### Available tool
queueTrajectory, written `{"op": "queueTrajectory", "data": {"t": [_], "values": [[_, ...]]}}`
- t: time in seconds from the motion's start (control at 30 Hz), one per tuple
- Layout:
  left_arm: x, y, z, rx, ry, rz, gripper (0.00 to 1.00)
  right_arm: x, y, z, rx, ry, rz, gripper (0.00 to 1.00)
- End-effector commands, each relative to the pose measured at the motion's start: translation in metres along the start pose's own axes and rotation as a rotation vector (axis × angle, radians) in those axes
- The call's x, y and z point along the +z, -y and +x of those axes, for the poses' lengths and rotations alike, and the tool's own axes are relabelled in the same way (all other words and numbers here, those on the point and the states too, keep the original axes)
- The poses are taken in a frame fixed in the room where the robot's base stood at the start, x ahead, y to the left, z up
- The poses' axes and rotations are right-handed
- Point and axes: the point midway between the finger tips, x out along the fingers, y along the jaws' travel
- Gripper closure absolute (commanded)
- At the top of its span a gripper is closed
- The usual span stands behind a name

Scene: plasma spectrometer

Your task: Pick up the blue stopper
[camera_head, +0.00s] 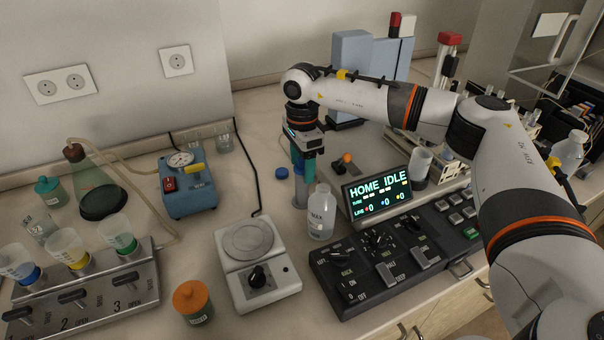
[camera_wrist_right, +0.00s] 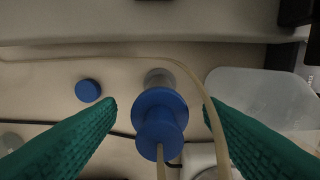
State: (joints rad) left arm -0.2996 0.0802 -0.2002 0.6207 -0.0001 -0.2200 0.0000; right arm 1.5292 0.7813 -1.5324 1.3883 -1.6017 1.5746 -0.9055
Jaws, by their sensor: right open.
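In the right wrist view a blue stopper (camera_wrist_right: 160,112), with a wide round flange and a narrower part, sits between my fingers, with pale tubing close by. My right gripper (camera_wrist_right: 160,125) is open, its green ridged fingers on both sides of the stopper with a gap on each side. In the head view my right gripper (camera_head: 303,168) points down above the bench, beside the white-labelled bottle; its wrist and fingers hide the stopper there. A clear cylinder (camera_head: 301,193) stands below the fingers. My left gripper is not in view.
A flat blue cap (camera_head: 281,172) lies on the bench left of the fingers; it also shows in the wrist view (camera_wrist_right: 88,90). A clear bottle (camera_head: 321,213), a hotplate (camera_head: 248,240) and the control console (camera_head: 385,250) stand close in front.

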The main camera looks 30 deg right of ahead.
Motion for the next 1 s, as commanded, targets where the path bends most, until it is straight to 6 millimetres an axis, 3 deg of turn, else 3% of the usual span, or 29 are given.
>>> {"op": "queueTrajectory", "data": {"t": [0.07,0.33,0.73,1.0], "values": [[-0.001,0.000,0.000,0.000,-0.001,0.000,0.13,0.000,0.000,0.000,0.000,0.000,0.000,0.42],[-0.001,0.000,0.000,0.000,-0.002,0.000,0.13,0.000,0.000,-0.001,0.000,0.000,0.000,0.86],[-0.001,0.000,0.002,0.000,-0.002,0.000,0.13,-0.001,-0.001,-0.007,0.002,-0.001,0.000,0.87],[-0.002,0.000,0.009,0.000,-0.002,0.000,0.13,-0.001,-0.001,-0.045,0.005,-0.002,-0.001,0.87]]}}
